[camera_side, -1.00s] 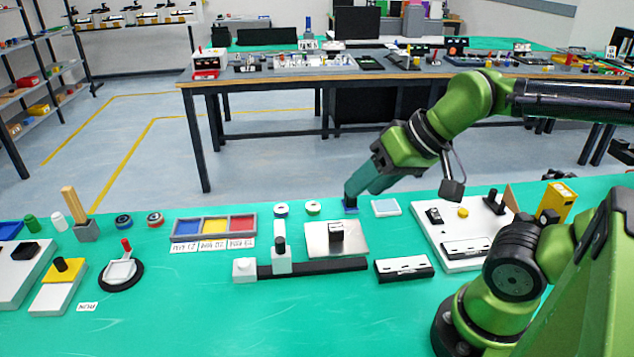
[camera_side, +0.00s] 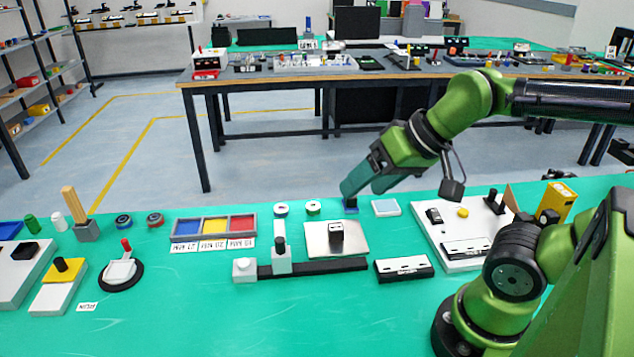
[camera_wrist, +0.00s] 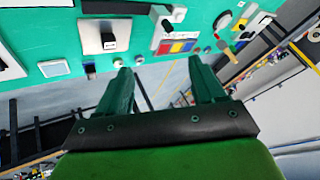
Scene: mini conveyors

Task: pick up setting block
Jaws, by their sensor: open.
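No label names the setting block, so I cannot tell which block it is. A small black block (camera_side: 336,237) with a pale mark stands upright on a silver plate (camera_side: 316,247); the block also shows in the wrist view (camera_wrist: 108,41). A small blue block (camera_side: 350,208) stands near the table's back edge, just below my gripper (camera_side: 362,190), partly hidden by a finger. I cannot tell whether they touch. In the wrist view my gripper (camera_wrist: 160,72) has its green fingers spread, with nothing between them.
A black rail with a white upright (camera_side: 281,261) lies in front of the plate. Two small rings, one of them white and green (camera_side: 313,208), sit left of the blue block. A pale square tile (camera_side: 386,207) lies to its right. The front of the table is clear.

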